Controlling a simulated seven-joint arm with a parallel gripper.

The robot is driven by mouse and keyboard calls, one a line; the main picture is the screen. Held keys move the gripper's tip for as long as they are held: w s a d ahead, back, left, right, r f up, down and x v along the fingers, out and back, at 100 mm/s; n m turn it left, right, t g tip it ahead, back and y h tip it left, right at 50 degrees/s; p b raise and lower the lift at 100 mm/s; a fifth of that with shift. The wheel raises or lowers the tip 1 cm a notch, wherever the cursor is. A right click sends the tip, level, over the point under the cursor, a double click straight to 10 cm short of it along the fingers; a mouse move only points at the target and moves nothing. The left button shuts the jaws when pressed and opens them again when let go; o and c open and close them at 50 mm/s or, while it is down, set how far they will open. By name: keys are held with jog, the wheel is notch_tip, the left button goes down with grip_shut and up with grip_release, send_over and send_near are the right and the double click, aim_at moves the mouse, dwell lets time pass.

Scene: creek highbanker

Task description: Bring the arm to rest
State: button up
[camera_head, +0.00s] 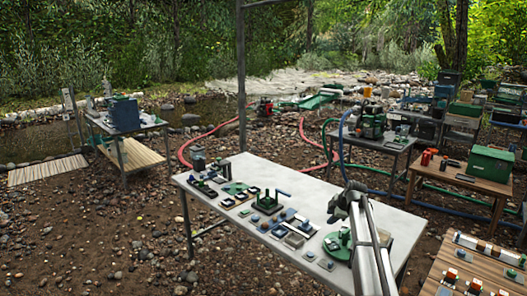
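My arm reaches up from the lower right of the picture over the right part of a white table (228,222). Its end, with my gripper (338,212), shows as a small grey shape above the table. The fingers are too small to make out, so I cannot tell whether it is open or shut, or whether it holds anything. A round green piece (338,243) lies on the table, partly hidden behind my arm.
The white table holds several small parts, with a green stand (267,203) near the middle. A metal post (241,80) rises behind it. A wooden table (452,178) with a green box (490,165) stands at right. The table's left front edge strip is bare.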

jog(key=a+f+y, duration=0.1)
jog(key=a+f, duration=0.1)
jog(key=a, duration=1.1)
jog(key=s+a+f+m+g, duration=0.1)
jog(key=s+a+f, duration=0.15)
jog(key=f, duration=0.35)
jog(key=s+a+f+m+g, duration=0.1)
jog(key=s+a+f, duration=0.1)
jog(key=s+f, duration=0.25)
jog(key=s+d+f+m+g+h, duration=0.1)
jog(key=s+f+m+g, duration=0.15)
jog(key=s+f, duration=0.8)
jog(key=s+d+f+m+g, duration=0.1)
jog(key=s+f+m+g, duration=0.15)
jog(key=s+f, duration=0.8)
jog(key=s+d+f+m+g+h, duration=0.15)
jog(key=s+f+m, duration=0.25)
jog(key=s+f, duration=0.6)
jog(key=s+d+f+m+g, duration=0.1)
jog(key=s+m, duration=0.1)
jog(key=s, duration=0.8)
jog(key=s+d+f+m+g, duration=0.1)
jog(key=s+m+g, duration=0.1)
jog(key=s, duration=0.8)
jog(key=s+f+m+g+h, duration=0.1)
jog(key=s, duration=0.9)
jog(key=shift+s+d+f+m, duration=0.3)
jog(key=shift+d+f+m, duration=0.05)
jog(key=shift+d+m, duration=0.05)
